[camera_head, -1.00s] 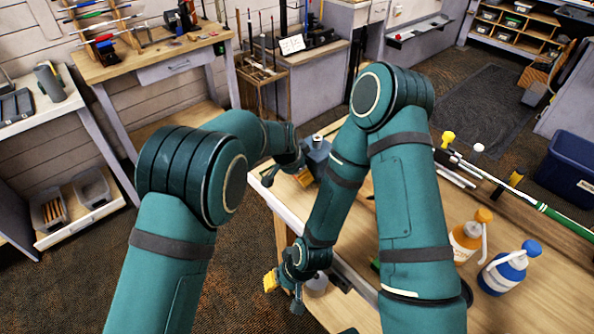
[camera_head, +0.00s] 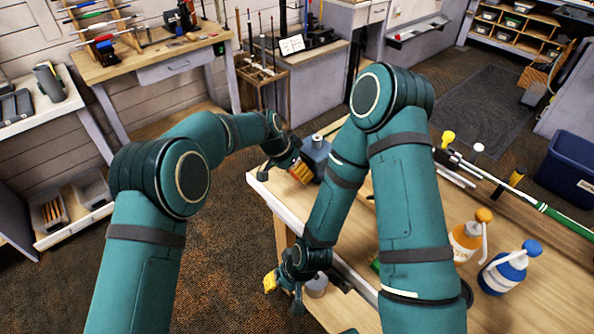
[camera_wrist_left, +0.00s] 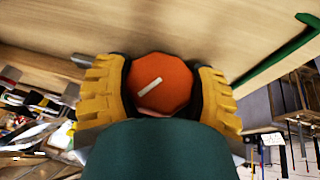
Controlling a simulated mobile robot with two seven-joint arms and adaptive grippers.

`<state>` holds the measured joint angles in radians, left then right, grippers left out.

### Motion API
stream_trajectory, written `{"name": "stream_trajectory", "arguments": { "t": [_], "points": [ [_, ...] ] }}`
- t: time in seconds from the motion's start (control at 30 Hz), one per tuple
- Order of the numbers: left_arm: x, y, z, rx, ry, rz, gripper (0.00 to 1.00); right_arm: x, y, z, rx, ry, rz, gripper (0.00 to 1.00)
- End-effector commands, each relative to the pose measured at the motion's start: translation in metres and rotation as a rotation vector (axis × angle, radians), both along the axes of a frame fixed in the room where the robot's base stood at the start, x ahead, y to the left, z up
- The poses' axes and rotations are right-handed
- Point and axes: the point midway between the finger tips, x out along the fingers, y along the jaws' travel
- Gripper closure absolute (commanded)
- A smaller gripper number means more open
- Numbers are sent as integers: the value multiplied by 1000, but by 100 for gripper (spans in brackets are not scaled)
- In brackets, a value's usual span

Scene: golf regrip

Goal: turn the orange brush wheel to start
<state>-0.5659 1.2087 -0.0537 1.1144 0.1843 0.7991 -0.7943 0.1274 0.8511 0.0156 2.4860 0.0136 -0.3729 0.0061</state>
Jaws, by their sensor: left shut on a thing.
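The orange brush wheel (camera_wrist_left: 178,72) fills the middle of the left wrist view. It is faceted, with a short white mark slanting up to the right. The yellow ribbed fingers of my left gripper (camera_wrist_left: 163,88) are shut on it from both sides. My right gripper (camera_head: 271,281) hangs by the table's near left edge, yellow fingertips showing. Its opening is unclear.
The wooden table (camera_head: 385,240) holds an orange-capped bottle (camera_head: 466,240), a blue-capped bottle (camera_head: 508,270) and a green-gripped club (camera_head: 560,220). My right arm crosses over the table's left part. Open carpet lies left of the table.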

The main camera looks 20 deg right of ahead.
Motion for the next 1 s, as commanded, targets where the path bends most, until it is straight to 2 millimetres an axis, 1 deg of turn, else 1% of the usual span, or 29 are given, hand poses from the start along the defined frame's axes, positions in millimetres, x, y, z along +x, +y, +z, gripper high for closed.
{"name": "stream_trajectory", "arguments": {
  "t": [0.07, 0.1, 0.17, 0.47, 0.57, 0.67, 1.0],
  "points": [
    [-1, 3, -3, 8, 5, 0, 76, 0, 0, 0, 0, 0, 0, 61],
    [-1, 3, -3, 8, 5, 0, 27, 0, 0, 0, 0, 0, 0, 61],
    [-1, 3, -3, 7, 5, 0, 7, 0, 0, 0, 0, 0, 0, 61],
    [0, 1, -1, 3, 1, 0, 7, 0, 0, 0, 0, 0, 0, 61],
    [0, 3, 3, 2, 1, 0, 7, 0, 0, 0, 0, 0, 0, 61],
    [1, 7, 14, 1, -1, 2, 7, 0, 0, 0, 0, 0, 0, 61],
    [2, 36, 75, 2, -1, 2, 7, 0, 0, 0, 0, 0, 0, 61]
  ]
}}
